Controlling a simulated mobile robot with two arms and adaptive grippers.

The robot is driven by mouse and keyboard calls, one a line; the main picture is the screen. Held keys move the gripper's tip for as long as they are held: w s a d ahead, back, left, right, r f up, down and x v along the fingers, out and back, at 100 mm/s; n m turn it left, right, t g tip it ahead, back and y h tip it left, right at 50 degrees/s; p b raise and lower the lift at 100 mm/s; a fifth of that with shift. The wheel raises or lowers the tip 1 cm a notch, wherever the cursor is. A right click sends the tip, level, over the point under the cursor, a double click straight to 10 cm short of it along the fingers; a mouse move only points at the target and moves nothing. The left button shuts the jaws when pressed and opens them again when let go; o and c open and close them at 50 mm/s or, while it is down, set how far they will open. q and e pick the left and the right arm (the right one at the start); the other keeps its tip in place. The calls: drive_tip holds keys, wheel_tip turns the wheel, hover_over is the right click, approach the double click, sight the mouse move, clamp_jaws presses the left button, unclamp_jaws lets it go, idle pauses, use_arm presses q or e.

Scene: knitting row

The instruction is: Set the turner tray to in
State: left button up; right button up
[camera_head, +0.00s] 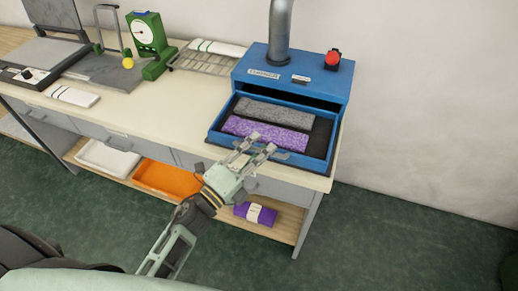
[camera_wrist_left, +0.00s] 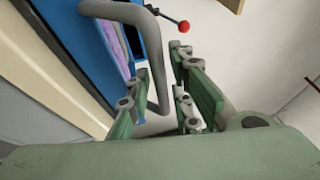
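The turner (camera_head: 300,72) is a blue box at the right end of the bench. Its blue tray (camera_head: 222,141) is pulled out at the front and slopes toward me. A grey knitted piece (camera_head: 274,113) and a purple one (camera_head: 264,133) lie in the tray. My left gripper (camera_head: 262,142) is at the tray's front edge, fingers apart. In the left wrist view a grey bar handle (camera_wrist_left: 157,88) on the blue tray front runs into the gap between the fingers of the left gripper (camera_wrist_left: 160,68). I cannot tell whether they touch it. My right gripper is not in view.
A red knob (camera_head: 333,57) and a grey pipe (camera_head: 280,30) top the turner. A wire rack (camera_head: 203,64), a green dial scale (camera_head: 148,35) and a white piece (camera_head: 73,96) stand left. An orange tray (camera_head: 166,179) and purple bundle (camera_head: 256,213) are on the shelf below.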

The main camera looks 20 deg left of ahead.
use_arm(q)
clamp_jaws()
idle(0.3)
drive_tip(key=w+b, duration=0.2)
drive_tip(key=w, duration=0.5)
drive_tip(key=w+b, duration=0.2)
drive_tip(key=w, duration=0.5)
drive_tip(key=w+b, duration=0.2)
drive_tip(key=w, duration=0.4)
drive_tip(key=shift+w+d+f+b, duration=0.1)
drive_tip(key=shift+w+d+b, duration=0.2)
drive_tip(key=shift+w, duration=0.3)
drive_tip(key=shift+r, duration=0.2)
